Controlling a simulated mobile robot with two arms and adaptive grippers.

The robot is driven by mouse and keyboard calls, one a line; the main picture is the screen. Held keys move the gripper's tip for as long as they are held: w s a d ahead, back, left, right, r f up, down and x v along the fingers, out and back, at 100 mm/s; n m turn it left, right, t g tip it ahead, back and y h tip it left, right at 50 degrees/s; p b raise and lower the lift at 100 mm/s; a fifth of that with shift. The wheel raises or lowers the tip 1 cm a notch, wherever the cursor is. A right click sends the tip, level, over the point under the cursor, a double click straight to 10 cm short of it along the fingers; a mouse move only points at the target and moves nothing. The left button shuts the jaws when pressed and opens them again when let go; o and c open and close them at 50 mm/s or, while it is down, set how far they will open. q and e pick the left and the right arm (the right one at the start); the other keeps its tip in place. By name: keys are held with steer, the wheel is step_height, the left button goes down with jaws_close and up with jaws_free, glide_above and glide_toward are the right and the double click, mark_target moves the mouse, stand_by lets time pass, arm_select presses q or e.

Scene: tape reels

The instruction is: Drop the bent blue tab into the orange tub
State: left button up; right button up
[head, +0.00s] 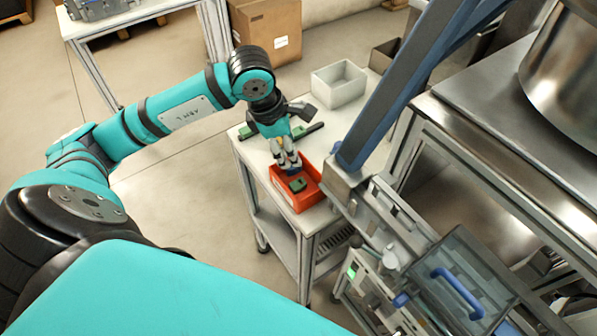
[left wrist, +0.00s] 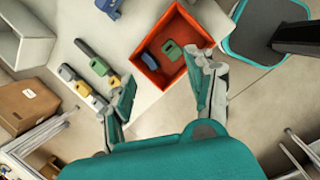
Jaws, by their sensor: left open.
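The orange tub (head: 309,168) stands on the near end of the white cart top; it also shows in the left wrist view (left wrist: 190,22). Inside it are a dark blue piece (left wrist: 149,61), which looks like the bent blue tab, and a green piece (left wrist: 172,51), apart from each other. The green piece also shows in the head view (head: 297,185). My left gripper (head: 288,162) points down over the tub's far side. My right gripper is not in view.
Several green and yellow pieces (left wrist: 92,58) lie on the cart top beside the tub. A white bin (head: 339,83) stands at the far end. A blue-grey frame post (head: 405,75) and machine rise close to the right. A blue part (left wrist: 108,8) sits near the cart's edge.

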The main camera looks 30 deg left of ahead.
arm_select(q)
steer(key=v, duration=0.9)
